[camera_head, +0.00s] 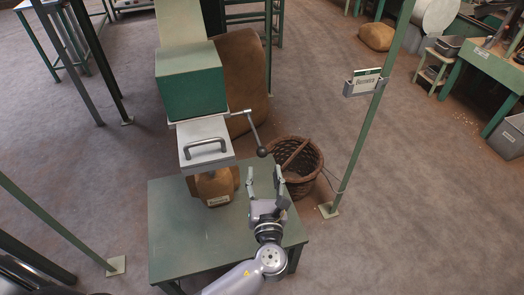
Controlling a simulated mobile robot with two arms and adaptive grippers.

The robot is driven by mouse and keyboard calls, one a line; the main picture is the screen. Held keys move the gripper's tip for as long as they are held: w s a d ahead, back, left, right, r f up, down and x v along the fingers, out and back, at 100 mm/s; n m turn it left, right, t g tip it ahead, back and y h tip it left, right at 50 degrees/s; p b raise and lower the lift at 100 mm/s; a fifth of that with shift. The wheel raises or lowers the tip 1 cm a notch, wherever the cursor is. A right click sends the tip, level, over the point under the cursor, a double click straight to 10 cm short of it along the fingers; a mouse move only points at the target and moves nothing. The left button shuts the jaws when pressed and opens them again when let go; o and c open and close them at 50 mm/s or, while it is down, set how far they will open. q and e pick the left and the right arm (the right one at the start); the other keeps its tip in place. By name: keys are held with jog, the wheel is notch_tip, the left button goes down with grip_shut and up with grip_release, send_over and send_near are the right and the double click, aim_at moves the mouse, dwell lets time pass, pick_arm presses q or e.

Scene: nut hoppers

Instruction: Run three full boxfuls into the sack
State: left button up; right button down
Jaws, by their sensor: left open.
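A green hopper (190,82) stands at upper centre. Under it is a pale metal box (205,128) with a grey bar handle on its lid or front. A lever (253,130) with a dark ball knob sticks out to the right of the box, angled down. A small brown sack (215,187) with a white label stands on the green table below the box; its mouth is hidden by the box. My left gripper (265,174) is open and empty above the table, right of the sack and below the knob, touching neither. My right gripper is out of view.
The green table (170,235) is bare at its front left. A wicker basket (303,180) stands behind its right edge, beside a green post (358,140) with a name sign (367,82). A big brown sack (248,65) stands behind the hopper. Open floor lies to the right.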

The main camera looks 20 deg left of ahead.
aim_at(262, 157)
pick_arm(q)
jog(key=x, duration=0.9)
jog(key=shift+c, duration=0.4)
grip_shut()
